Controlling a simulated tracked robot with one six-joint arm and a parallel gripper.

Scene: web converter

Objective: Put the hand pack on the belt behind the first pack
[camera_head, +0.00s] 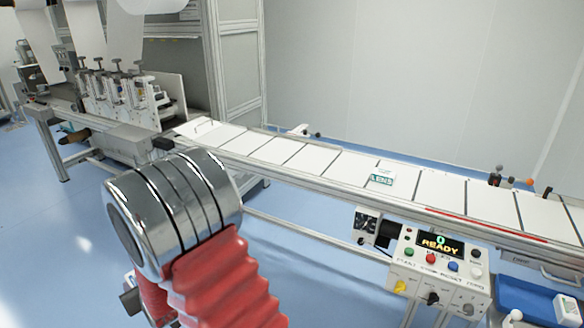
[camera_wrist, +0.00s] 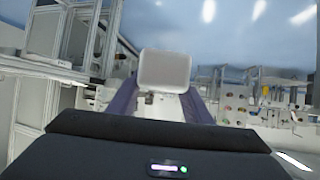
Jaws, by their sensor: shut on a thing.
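In the wrist view, my gripper (camera_wrist: 160,104) has two purple fingers shut on a pale, rounded-corner pack (camera_wrist: 165,70). The pack is held up in front of the fingertips, clear of any surface in that view. In the head view, the white belt (camera_head: 308,158) runs from the machine at left to the lower right, split by dark cross lines. A small white pack with a green label, the first pack (camera_head: 381,177), lies on the belt right of the middle. My gripper and the held pack do not show in the head view.
A control box (camera_head: 440,262) with a lit READY display and buttons stands in front of the belt. A blue tray (camera_head: 520,298) with white pieces is at lower right. The converter machine (camera_head: 125,95) stands at the belt's left end. The belt left of the first pack looks bare.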

